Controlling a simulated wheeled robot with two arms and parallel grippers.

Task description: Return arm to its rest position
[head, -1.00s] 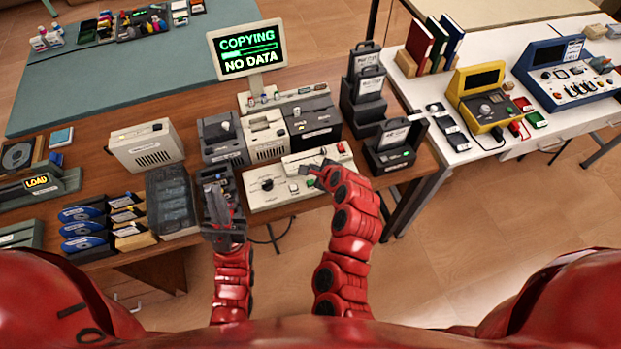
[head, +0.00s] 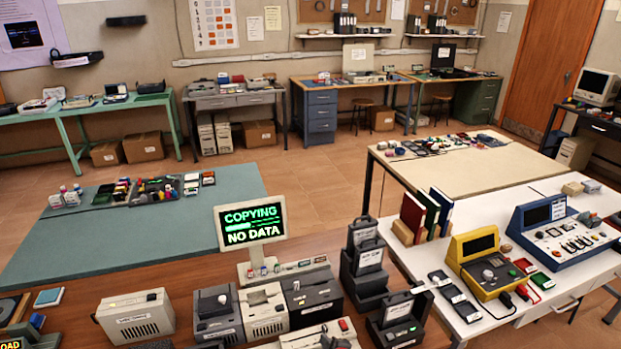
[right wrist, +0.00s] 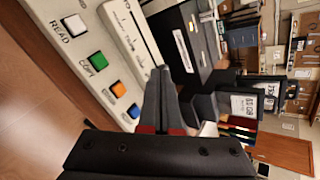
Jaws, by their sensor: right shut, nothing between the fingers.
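My right gripper (head: 335,342) shows only as a dark tip at the bottom edge of the head view, in front of a cream control console (head: 298,340). In the right wrist view its fingers (right wrist: 165,100) are closed together with nothing between them. Past them is the console's panel (right wrist: 88,30) with white, green, orange and blue buttons; "READ" and "COPY" are legible. I cannot tell whether the fingertips touch it. My left gripper is outside the head view.
A monitor (head: 250,224) reads "COPYING NO DATA". Grey and cream drive boxes (head: 263,311) stand in a row before it. Dark cartridge holders (head: 363,268) stand to the right. A white table (head: 425,262) carries yellow (head: 488,270) and blue (head: 560,235) devices.

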